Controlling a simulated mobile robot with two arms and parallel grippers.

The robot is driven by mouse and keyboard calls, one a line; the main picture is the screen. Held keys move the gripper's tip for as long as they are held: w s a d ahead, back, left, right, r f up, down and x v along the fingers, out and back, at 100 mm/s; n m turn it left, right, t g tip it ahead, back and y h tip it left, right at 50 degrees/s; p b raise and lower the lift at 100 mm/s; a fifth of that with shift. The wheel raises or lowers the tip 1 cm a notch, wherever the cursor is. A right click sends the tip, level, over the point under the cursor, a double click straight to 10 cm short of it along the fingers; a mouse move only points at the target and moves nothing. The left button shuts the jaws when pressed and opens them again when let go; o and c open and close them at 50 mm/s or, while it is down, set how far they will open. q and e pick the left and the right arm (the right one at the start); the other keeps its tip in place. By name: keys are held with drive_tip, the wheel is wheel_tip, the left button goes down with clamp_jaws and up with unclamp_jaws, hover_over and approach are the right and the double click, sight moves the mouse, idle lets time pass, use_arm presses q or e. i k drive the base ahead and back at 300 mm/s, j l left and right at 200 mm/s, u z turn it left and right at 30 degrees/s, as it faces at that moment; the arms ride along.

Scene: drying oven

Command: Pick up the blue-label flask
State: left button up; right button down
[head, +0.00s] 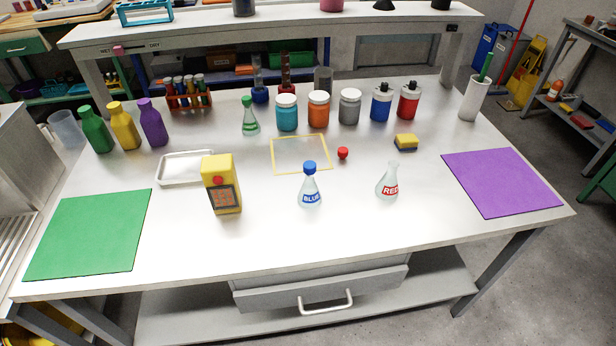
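A small red ball-like piece (343,153) lies on the bench behind and between the two flasks. Neither of my grippers shows in the head view.
A yellow device (222,186) stands left of the blue-label flask. A metal tray (162,170), green mat (88,235), purple mat (500,182) and sponge (406,142) lie around. Jars and bottles line the back. The bench front is clear.

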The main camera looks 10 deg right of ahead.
sight(309, 198)
drive_tip(key=l, duration=0.7)
drive_tip(key=k+l, duration=0.1)
drive_tip(key=l, duration=0.6)
drive_tip(key=u, duration=0.05)
